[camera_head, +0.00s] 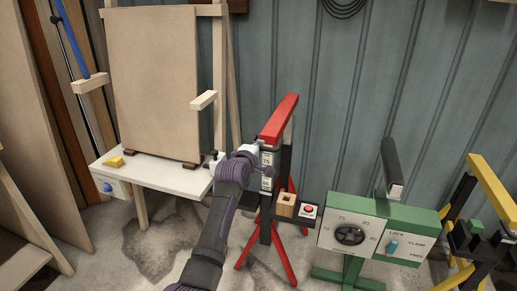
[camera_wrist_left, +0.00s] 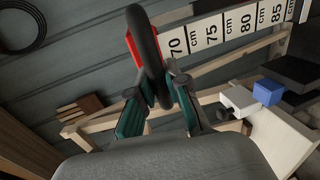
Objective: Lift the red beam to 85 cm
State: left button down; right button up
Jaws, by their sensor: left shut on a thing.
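The red beam (camera_head: 279,118) lies along the top of a stand with red legs (camera_head: 285,262). My left gripper (camera_head: 258,152) is at the upper part of this stand, just below the beam. In the left wrist view its fingers (camera_wrist_left: 160,92) are shut on a dark rounded handle (camera_wrist_left: 144,38). A white height scale (camera_wrist_left: 235,30) behind the handle reads 70, 75, 80 and 85 cm. A red edge (camera_wrist_left: 131,48) shows beside the handle, near the 70 end. The exact height reading cannot be told. My right gripper is not in view.
A wooden block (camera_head: 286,205) and red button (camera_head: 309,210) sit beside the stand. A green machine (camera_head: 375,228) with a dial stands right, near a yellow-railed frame (camera_head: 492,185).

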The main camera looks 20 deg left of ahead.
pick_arm(q)
jog(key=shift+r, duration=0.3)
jog(key=c, duration=1.1)
grip_release()
jog(key=shift+w+f, duration=0.1)
jog(key=shift+f, duration=0.05)
jog(key=shift+c, duration=0.2)
jog(key=v, duration=1.2)
jog(key=shift+f, duration=0.1)
